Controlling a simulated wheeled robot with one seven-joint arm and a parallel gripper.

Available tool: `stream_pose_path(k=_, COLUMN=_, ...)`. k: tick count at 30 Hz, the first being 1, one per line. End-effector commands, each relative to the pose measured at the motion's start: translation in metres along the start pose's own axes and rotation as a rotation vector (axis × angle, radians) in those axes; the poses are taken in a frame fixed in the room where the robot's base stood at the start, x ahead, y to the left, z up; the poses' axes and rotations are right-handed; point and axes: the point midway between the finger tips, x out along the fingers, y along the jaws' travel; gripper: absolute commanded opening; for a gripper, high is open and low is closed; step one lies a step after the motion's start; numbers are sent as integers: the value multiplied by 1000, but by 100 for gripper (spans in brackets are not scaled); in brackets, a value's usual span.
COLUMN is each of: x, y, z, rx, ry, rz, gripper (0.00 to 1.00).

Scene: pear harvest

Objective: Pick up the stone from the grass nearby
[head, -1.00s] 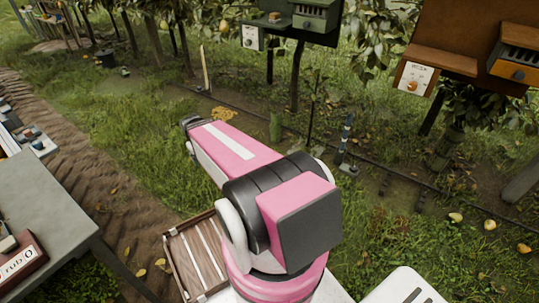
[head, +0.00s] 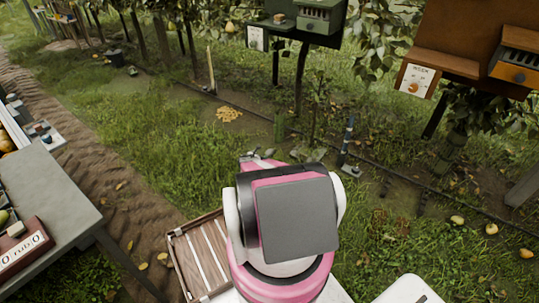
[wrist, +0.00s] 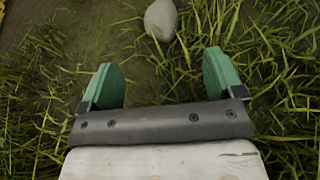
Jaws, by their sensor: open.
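A pale grey, rounded stone (wrist: 161,19) lies on the grass at the top of the wrist view, partly cut by the frame's upper edge. My gripper (wrist: 165,75) is open, with its two green fingers apart and only grass between them. The stone lies beyond the fingertips, roughly in line with the gap and apart from both fingers. In the head view my arm hides most of the gripper, and I cannot make out the stone for certain there.
A wooden crate (head: 180,262) stands beside my base. A grey table (head: 50,205) is at the left. A dark hose (head: 400,189) crosses the grass, with a stake on a small base (head: 347,145) near it. Fallen pears (head: 491,229) lie at the right. Open grass (head: 165,165) spreads at the left.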

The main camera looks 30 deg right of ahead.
Motion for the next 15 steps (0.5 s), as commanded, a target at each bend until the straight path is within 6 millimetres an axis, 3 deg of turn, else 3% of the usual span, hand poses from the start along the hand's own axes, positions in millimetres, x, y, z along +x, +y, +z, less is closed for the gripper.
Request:
stream_pose_path(k=3, x=17, y=0, z=-11, rx=-53, ry=-9, rz=14, gripper=87)
stream_pose_path(k=15, x=66, y=1, z=-11, rx=-57, ry=-10, rz=16, gripper=87)
